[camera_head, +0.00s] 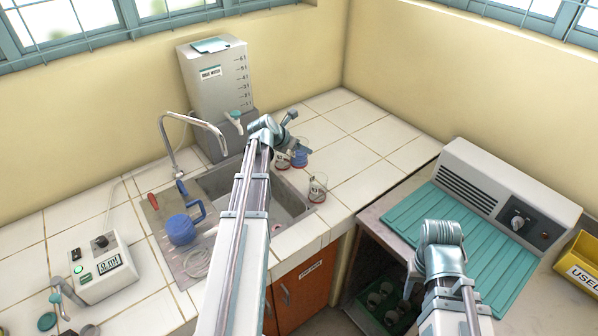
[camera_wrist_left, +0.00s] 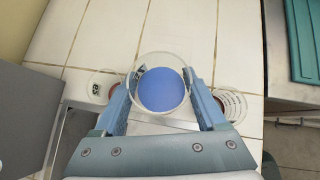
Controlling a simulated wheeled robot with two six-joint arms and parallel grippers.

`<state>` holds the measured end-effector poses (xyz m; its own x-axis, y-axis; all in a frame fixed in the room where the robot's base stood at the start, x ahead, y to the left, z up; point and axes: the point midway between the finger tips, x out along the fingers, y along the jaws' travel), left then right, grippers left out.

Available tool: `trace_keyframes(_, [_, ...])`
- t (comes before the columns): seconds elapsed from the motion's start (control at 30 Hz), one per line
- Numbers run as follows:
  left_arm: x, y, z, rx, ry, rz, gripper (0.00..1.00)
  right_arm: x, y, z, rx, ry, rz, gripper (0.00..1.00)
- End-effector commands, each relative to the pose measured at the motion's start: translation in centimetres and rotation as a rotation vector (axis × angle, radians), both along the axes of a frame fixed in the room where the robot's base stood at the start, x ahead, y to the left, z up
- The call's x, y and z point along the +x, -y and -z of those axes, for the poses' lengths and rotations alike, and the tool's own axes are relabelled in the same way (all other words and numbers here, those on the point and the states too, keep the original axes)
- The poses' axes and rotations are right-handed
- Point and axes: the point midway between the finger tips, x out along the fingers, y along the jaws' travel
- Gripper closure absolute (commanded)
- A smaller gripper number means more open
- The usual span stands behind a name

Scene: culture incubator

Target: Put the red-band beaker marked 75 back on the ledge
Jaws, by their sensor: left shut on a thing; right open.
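My left gripper (camera_wrist_left: 161,80) is shut on a clear beaker with a round blue area (camera_wrist_left: 163,90), over the tiles by the sink. In the head view this blue beaker (camera_head: 300,157) is partly behind my left gripper (camera_head: 290,138). A red-bottomed beaker with a small label (camera_wrist_left: 103,88) stands to its left in the wrist view; its number is unclear. It also shows in the head view (camera_head: 282,161). Another red-bottomed beaker with printed marks (camera_wrist_left: 232,105) stands to the right, at the sink's corner in the head view (camera_head: 317,188). My right gripper (camera_head: 411,284) is open, low before the bench.
The sink (camera_head: 285,207) lies beside the beakers, with a tap (camera_head: 186,122) and a water tank (camera_head: 217,82) behind. A blue jug (camera_head: 182,228) stands on the drainer. A lower compartment holds several glasses on a green tray (camera_head: 372,316). Tiles at the back right are clear.

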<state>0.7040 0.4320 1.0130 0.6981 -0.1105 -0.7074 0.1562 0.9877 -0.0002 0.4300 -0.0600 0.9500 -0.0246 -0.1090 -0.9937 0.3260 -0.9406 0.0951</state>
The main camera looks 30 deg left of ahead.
Motion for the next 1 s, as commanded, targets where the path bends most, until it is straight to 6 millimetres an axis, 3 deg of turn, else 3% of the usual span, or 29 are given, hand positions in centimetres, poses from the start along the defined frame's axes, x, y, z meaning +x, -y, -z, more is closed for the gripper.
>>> trace_keyframes(0.03, [0.0, 0.0, 1.4, 0.0, 0.0, 0.0, 1.0, 0.0, 0.0, 1.4, 0.0, 0.0, 0.0, 0.5])
trace_keyframes(0.23, [0.0, 0.0, 4.3, 0.0, 0.001, 0.0, 1.0, 0.0, 0.0, 4.3, 0.0, 0.0, 0.0, 0.5])
trace_keyframes(0.57, [0.0, 0.0, 4.9, 0.0, 0.001, 0.0, 1.0, 0.0, 0.0, 5.0, 0.0, 0.0, 0.0, 0.5])
trace_keyframes(0.9, [0.0, 0.0, 8.4, 0.0, 0.001, 0.0, 1.0, 0.0, 0.0, 8.4, 0.0, 0.0, 0.0, 0.5])
trace_keyframes(1.0, [0.0, 0.0, 8.6, 0.0, 0.001, 0.0, 1.0, 0.0, 0.0, 8.6, 0.0, 0.0, 0.0, 0.5])
